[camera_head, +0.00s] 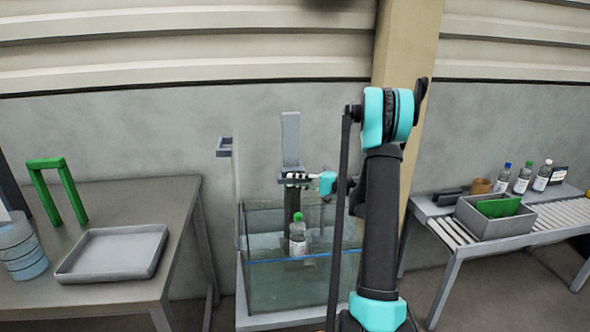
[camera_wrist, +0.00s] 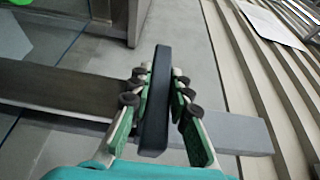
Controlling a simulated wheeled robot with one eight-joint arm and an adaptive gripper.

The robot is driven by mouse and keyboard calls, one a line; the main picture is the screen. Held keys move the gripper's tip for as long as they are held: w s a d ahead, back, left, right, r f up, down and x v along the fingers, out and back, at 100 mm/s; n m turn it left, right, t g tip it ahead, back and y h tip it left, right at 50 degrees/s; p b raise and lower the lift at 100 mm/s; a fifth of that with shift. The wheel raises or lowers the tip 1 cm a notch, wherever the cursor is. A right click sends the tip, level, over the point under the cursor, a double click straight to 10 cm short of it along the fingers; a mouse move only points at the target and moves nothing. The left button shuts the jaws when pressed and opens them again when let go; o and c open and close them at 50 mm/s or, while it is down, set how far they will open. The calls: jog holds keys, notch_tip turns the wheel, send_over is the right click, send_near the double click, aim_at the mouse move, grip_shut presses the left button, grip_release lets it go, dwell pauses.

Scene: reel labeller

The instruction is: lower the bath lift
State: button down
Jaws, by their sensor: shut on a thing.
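The bath (camera_head: 300,290) is a clear-walled tank with a blue line along its front, on a pale base. The lift's grey upright (camera_head: 290,140) rises at its back, with a dark column below my gripper. A green-capped bottle (camera_head: 298,236) stands upright at the bath, with its lower part at the blue line; what bears it is unclear. My gripper (camera_head: 298,180) is at the upright, above the bath. In the wrist view my gripper (camera_wrist: 157,92) is shut on a dark bar handle (camera_wrist: 155,120), which lies between its green pads.
A table at left holds a grey tray (camera_head: 115,253), a green frame (camera_head: 58,190) and a blue-tinted container (camera_head: 22,250). A roller bench at right holds a grey bin (camera_head: 492,222) and several bottles. A tan post (camera_head: 408,55) stands behind my arm.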

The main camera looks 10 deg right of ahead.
aim_at(295, 191)
jog(key=shift+f, duration=2.45)
jog(key=c, duration=1.4)
grip_release()
jog(key=v, duration=1.2)
jog(key=shift+c, duration=0.4)
